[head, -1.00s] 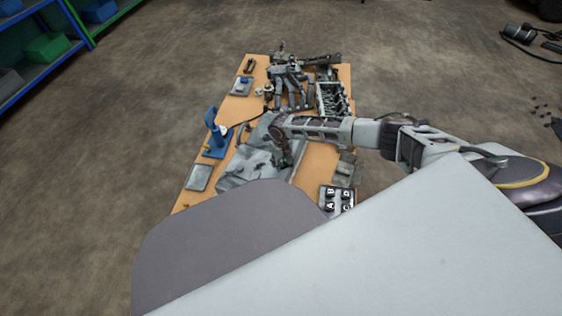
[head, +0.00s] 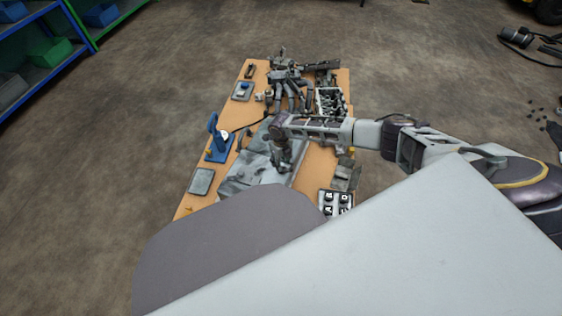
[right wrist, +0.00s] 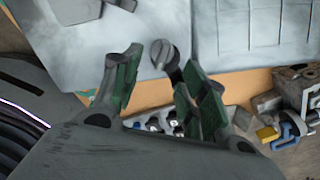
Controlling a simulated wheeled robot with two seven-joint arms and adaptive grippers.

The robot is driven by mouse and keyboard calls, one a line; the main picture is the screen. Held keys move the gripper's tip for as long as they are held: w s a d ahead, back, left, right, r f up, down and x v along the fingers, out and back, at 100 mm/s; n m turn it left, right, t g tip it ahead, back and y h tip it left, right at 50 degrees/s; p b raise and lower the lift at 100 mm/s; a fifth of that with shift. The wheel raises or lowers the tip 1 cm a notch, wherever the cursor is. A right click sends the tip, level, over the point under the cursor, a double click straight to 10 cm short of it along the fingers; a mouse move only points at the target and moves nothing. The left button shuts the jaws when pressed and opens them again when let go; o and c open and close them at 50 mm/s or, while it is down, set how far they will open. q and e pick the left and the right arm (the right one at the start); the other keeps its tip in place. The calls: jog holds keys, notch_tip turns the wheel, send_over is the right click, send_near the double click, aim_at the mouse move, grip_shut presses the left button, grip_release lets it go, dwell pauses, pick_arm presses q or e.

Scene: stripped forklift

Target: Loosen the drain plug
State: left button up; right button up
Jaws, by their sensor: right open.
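A dark round-headed plug with a short shank (right wrist: 164,54), which looks like the drain plug, stands at the lower edge of a pale grey metal pan (right wrist: 110,38) in the right wrist view. My right gripper (right wrist: 160,64) is open, its green-padded fingers on either side of the plug's head. I cannot tell whether either pad touches it. In the head view my right gripper (head: 279,168) points down over the grey pan (head: 246,178) on the workbench, and the plug is too small to make out. My left gripper is not in view.
The wooden workbench (head: 312,172) carries a blue stand (head: 218,142) at left, a grey plate (head: 201,181), a lettered tray (head: 336,203) at front right and engine parts (head: 285,78) at the far end. Blue-framed shelves (head: 50,50) stand at upper left.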

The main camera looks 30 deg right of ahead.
jog(key=o, duration=0.6)
jog(key=shift+c, duration=0.2)
jog(key=shift+r, duration=0.1)
notch_tip(320, 180, up, 12)
dwell(0.7)
jog(key=shift+c, duration=0.3)
